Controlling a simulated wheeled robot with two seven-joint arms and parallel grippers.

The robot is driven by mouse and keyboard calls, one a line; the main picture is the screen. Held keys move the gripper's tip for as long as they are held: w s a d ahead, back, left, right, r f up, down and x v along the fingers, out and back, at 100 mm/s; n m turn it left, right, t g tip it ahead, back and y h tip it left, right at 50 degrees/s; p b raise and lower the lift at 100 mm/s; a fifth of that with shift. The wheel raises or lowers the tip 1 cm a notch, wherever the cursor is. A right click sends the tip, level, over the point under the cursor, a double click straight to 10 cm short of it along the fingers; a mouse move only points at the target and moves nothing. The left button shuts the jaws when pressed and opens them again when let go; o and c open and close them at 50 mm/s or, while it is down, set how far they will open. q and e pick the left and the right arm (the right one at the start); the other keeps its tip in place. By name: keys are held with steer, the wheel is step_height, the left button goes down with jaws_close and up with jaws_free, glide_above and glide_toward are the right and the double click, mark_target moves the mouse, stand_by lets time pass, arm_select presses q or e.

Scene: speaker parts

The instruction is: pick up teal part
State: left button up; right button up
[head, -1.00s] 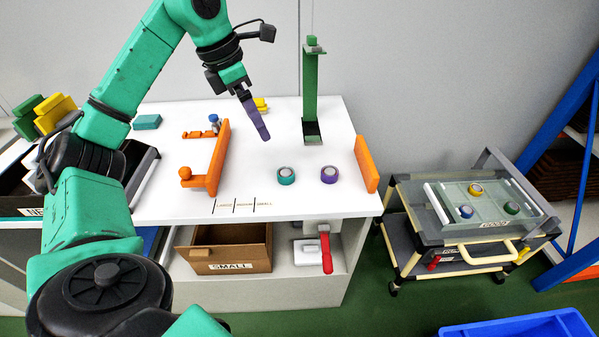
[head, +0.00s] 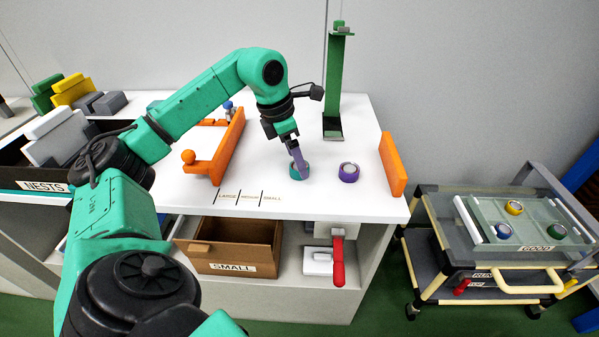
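The teal part (head: 294,174) is a small round piece lying on the white table, partly covered by my gripper. My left gripper (head: 302,166) points down with its purple-grey fingers at the teal part, overlapping its right side in the head view. The fingers are seen nearly edge-on, so I cannot tell whether they are open or shut on the part. My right gripper is not in view.
A purple round part (head: 348,172) lies close to the right. An orange fence (head: 228,148) stands to the left and an orange panel (head: 392,164) to the right. A green stand (head: 336,90) rises behind. An open SMALL drawer (head: 235,246) is below.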

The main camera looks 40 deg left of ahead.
arm_select(q)
steer(key=shift+x, duration=0.95)
jaws_close()
steer(key=shift+r, duration=0.1)
